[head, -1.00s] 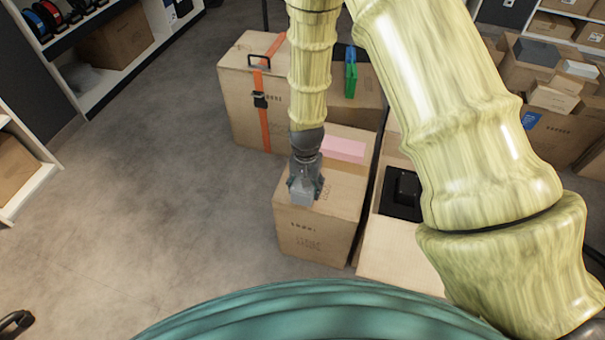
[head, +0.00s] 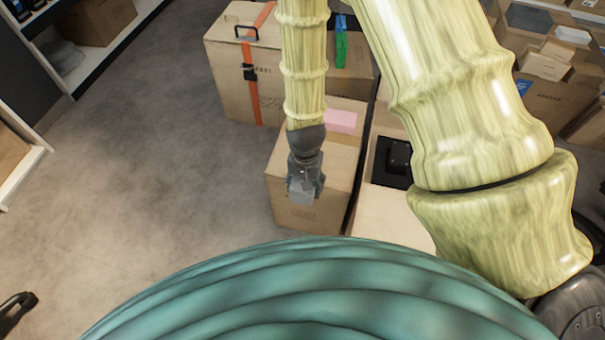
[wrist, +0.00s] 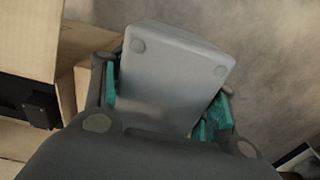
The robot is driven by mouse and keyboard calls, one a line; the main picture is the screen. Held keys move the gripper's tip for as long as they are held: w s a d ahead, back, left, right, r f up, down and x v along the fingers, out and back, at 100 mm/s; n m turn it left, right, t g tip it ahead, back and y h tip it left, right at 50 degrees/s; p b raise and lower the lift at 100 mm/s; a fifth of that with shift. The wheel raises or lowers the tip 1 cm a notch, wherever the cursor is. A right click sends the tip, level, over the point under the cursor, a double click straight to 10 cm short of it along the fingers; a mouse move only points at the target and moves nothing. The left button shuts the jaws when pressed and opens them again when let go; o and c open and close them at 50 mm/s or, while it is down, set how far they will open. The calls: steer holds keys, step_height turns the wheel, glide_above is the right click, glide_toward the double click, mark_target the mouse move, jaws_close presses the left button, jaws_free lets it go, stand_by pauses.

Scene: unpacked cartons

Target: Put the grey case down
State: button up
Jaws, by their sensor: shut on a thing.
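The grey case (head: 303,197) is a small light-grey box held at the tip of my gripper (head: 304,184). In the head view it shows in front of the near carton's front face, and I cannot tell the gap between them. In the wrist view the grey case (wrist: 175,75) lies between the teal-padded fingers of my gripper (wrist: 165,115). Two round feet show on its face. My gripper is shut on it.
The near carton (head: 287,160) bears a pink block (head: 341,121). A carton with an orange strap (head: 225,75) stands behind. A black item (head: 398,157) lies on the right carton (head: 395,220). Open floor (head: 160,160) lies to the left.

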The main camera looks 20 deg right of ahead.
steer(key=w+r+n+p, duration=0.1)
steer(key=w+r+n, duration=0.2)
steer(key=w+r, duration=0.3)
steer(key=w+r+n+p, duration=0.1)
steer(key=w+r+n, duration=0.2)
steer(key=r, duration=1)
steer(key=w, duration=0.3)
steer(key=shift+w+d+n, duration=0.15)
steer(key=shift+d+n, duration=0.2)
steer(key=shift+n, duration=0.05)
steer(key=shift+r+p, duration=0.1)
steer(key=shift+p, duration=0.45)
steer(key=s+r+p, duration=0.2)
steer(key=r+p, duration=0.1)
steer(key=p, duration=1.1)
steer(key=shift+s, duration=0.35)
steer(key=shift+s+f+p, duration=0.2)
steer(key=shift+p, duration=0.1)
